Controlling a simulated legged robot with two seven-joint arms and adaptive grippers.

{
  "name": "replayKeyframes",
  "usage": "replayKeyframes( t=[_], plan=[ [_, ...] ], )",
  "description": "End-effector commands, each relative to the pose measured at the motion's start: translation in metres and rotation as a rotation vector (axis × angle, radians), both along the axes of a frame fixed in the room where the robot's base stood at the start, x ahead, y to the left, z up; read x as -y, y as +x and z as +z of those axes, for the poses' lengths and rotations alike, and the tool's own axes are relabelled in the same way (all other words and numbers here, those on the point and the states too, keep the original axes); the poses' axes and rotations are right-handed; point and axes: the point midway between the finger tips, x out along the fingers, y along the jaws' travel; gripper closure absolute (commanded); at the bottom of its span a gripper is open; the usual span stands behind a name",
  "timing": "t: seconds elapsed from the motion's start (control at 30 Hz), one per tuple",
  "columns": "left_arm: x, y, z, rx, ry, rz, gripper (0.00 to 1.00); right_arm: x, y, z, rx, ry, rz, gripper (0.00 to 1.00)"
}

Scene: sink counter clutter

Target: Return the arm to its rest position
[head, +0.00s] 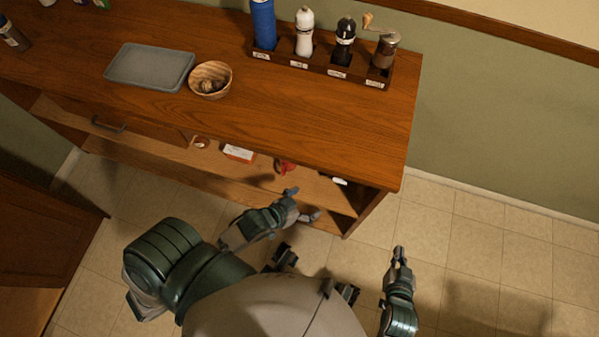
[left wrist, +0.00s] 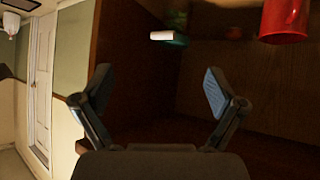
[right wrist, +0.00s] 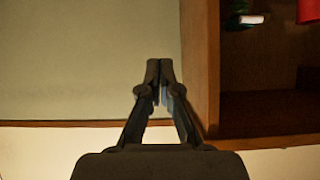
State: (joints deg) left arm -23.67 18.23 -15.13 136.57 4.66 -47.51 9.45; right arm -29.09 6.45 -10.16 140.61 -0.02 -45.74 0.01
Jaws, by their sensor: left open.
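My left gripper (head: 303,204) is open and empty in the head view, in front of the open shelf of the wooden counter. In the left wrist view its two fingers (left wrist: 158,85) are spread wide with nothing between them, facing the dark shelf inside. My right gripper (head: 399,254) hangs to the right of the counter's right end, over the floor. In the right wrist view its fingertips (right wrist: 159,66) are together with nothing held between them.
The shelf holds a red cup (left wrist: 285,20), a white and green item (left wrist: 168,38) and a red and white box (head: 238,153). The countertop (head: 300,125) carries a grey tray (head: 150,66), a wooden bowl (head: 210,79) and a bottle rack (head: 318,66). The floor at right is clear.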

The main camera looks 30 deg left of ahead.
Motion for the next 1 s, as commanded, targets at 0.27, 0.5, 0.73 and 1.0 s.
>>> replayKeyframes(
  t=[0.27,0.5,0.73,1.0],
  plan=[
    [-0.019,-0.001,0.027,0.087,0.056,0.107,0.05,0.0,0.0,0.0,0.0,0.0,0.0,1.0],
    [-0.018,-0.001,0.028,0.089,0.057,0.105,0.05,0.0,0.0,0.0,0.001,0.001,0.001,1.0],
    [-0.017,-0.001,0.028,0.088,0.056,0.105,0.05,0.0,0.0,0.0,0.001,0.001,0.001,1.0],
    [-0.022,-0.009,-0.022,-0.059,0.105,0.101,0.05,0.005,-0.007,-0.048,-0.145,-0.043,-0.001,1.0]
  ],
)
